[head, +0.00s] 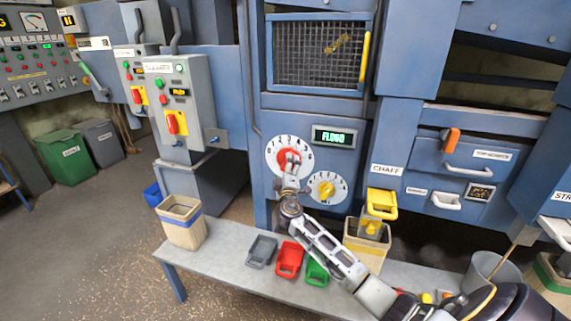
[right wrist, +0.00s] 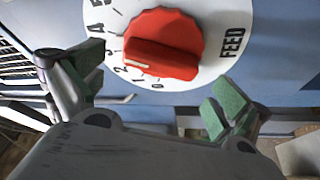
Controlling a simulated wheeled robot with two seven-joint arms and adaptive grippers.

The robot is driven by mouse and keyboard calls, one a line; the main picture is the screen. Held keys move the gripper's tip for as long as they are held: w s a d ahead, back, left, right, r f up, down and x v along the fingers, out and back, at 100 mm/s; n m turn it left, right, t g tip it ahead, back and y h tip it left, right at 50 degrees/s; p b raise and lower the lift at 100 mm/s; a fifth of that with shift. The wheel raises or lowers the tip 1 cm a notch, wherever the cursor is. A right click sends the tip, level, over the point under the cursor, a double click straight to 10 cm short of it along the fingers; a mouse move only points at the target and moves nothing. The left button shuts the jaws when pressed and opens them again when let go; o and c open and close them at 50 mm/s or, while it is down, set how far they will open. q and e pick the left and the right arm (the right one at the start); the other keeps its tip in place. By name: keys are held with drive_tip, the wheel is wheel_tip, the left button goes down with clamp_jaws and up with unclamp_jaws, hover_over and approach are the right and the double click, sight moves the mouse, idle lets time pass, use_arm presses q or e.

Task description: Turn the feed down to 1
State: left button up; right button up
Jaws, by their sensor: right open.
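The feed dial is a white numbered disc (head: 273,147) with a red knob (head: 289,158) on the blue machine front. In the right wrist view the red knob (right wrist: 165,43) fills the top middle, beside the word FEED. Its pale pointer mark points left, close to the 2 as far as I can tell. My right gripper (head: 289,176) is just in front of and below the knob. In the wrist view its green-padded fingers (right wrist: 160,84) are spread wide with nothing between them; the knob lies beyond them. My left gripper is out of view.
A yellow knob (head: 325,189) on a second dial sits at lower right. A green-lit display (head: 333,137) is above it. A bench (head: 220,258) below holds a bin (head: 182,222) and grey, red and green scoops (head: 289,260).

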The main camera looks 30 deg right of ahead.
sight(285, 163)
drive_tip(key=shift+x, duration=1.6)
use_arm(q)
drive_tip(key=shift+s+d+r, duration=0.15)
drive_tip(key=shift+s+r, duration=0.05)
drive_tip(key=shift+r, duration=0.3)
use_arm(e)
drive_tip(key=shift+w+d, duration=0.1)
drive_tip(key=shift+d, duration=0.05)
drive_tip(key=c, duration=0.9)
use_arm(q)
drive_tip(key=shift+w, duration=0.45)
use_arm(e)
drive_tip(key=shift+c, duration=0.2)
